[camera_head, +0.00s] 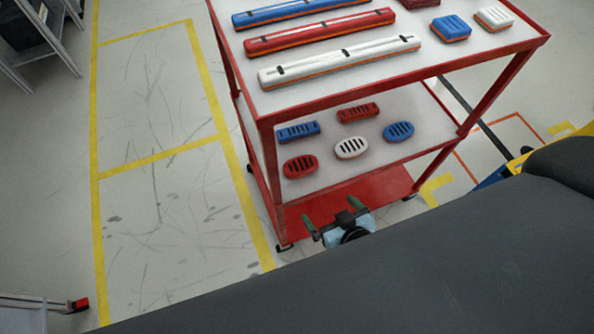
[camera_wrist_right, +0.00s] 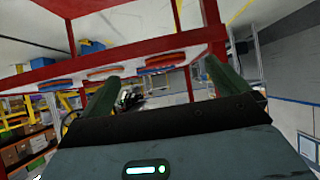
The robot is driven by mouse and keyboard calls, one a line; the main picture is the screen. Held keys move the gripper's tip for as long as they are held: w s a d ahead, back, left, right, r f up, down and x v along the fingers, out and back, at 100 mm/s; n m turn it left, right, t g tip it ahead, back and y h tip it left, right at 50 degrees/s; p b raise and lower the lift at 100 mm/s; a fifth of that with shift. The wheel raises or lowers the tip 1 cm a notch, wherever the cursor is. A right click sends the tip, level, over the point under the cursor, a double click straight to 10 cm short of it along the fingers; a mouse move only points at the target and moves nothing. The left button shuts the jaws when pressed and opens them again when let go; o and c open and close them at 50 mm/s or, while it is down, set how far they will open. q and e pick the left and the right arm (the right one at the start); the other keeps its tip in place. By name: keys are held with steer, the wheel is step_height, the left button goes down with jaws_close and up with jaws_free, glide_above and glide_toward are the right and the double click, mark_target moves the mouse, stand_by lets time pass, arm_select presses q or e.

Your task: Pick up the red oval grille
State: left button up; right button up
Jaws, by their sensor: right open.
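The red oval grille (camera_head: 300,166) lies on the cart's lower shelf (camera_head: 330,178), near its front left corner. A white oval grille (camera_head: 351,148) and a blue oval grille (camera_head: 398,131) lie to its right. My right gripper (camera_head: 331,213) is open and empty, in front of the cart and below the grille in the picture, apart from it. In the right wrist view, the two fingers (camera_wrist_right: 165,88) stand wide apart before a red shelf edge. Several flat pieces show along that edge; I cannot tell surely which is the red grille. My left gripper is not in view.
A blue grille (camera_head: 298,131) and a red rectangular grille (camera_head: 358,113) lie farther back on the lower shelf. The upper shelf (camera_head: 470,55) overhangs it and carries long bars. Red cart posts (camera_head: 269,165) stand at the corners.

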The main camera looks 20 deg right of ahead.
steer(key=t+b, duration=0.2)
steer(key=b, duration=0.2)
glide_toward(302, 168)
steer(key=shift+w+f+m+h, duration=0.15)
steer(key=shift+w+m+h, duration=0.15)
steer(key=shift+w, duration=0.5)
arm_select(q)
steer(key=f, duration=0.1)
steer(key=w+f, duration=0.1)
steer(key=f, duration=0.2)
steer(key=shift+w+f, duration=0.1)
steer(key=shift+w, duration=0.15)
arm_select(e)
steer(key=shift+w, duration=0.3)
